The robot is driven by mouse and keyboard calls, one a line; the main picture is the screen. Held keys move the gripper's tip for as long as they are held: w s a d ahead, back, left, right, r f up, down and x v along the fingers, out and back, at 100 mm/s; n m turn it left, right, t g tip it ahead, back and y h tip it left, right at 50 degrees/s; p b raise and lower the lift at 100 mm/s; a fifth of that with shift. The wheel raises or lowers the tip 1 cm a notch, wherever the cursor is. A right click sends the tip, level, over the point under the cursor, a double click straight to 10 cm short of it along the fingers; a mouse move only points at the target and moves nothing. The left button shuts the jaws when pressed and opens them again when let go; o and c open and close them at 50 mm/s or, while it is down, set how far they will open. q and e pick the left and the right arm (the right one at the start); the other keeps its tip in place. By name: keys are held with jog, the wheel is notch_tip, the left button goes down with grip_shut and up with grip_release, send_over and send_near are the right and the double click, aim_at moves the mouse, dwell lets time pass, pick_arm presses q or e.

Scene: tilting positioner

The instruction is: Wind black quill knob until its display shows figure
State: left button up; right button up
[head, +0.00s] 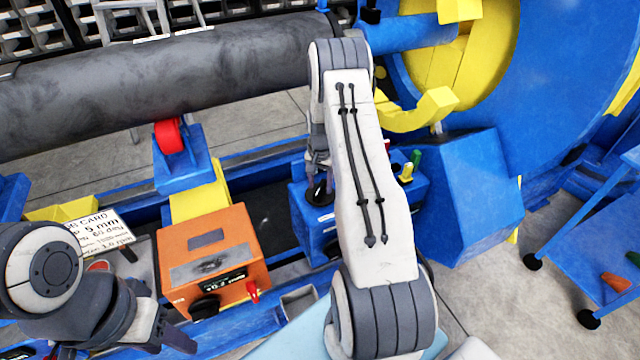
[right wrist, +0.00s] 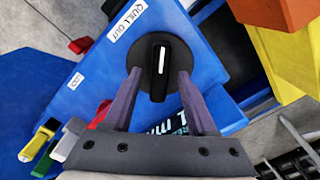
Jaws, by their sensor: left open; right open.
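The black quill knob (right wrist: 160,66), with a white pointer line, sits on a blue box (right wrist: 100,85) beside a "QUILL OUT" label in the right wrist view. My right gripper (right wrist: 156,80) is open, its two fingers on either side of the knob; I cannot tell whether they touch it. The display (right wrist: 178,128) is mostly hidden behind the gripper; only part of "mm" text shows, no figure. In the head view the knob (head: 320,190) is partly visible below my right gripper (head: 318,176). My left gripper (head: 165,338) is open and empty at lower left.
An orange box (head: 215,250) with its own black knob, display and red switch stands left of the blue box. A job card (head: 100,232) stands behind my left arm. A large dark pipe (head: 170,75) spans the back. A blue cart (head: 610,220) is at right.

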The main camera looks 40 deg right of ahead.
notch_tip(320, 180, up, 10)
jog(key=shift+r+b, duration=0.2)
jog(key=shift+b, duration=0.2)
dwell(0.3)
jog(key=s+a+r+n, duration=0.2)
jog(key=a+r+n, duration=0.15)
jog(key=a, duration=0.55)
jog(key=s+a+r+n, duration=0.25)
jog(key=a+r, duration=0.25)
jog(key=a, duration=0.5)
jog(key=s+a+r+n, duration=0.2)
jog(key=a+r+n, duration=0.15)
jog(key=a, duration=0.55)
jog(key=s+a+r+n, duration=0.1)
jog(key=s+a+n, duration=0.2)
jog(key=s, duration=0.4)
jog(key=s+a+r+n+p, duration=0.1)
jog(key=s+a+n, duration=0.2)
jog(key=s, duration=0.4)
jog(key=s+a+r+n+y, duration=0.1)
jog(key=s+a+n, duration=0.3)
jog(key=s, duration=0.4)
jog(key=shift+p, duration=0.3)
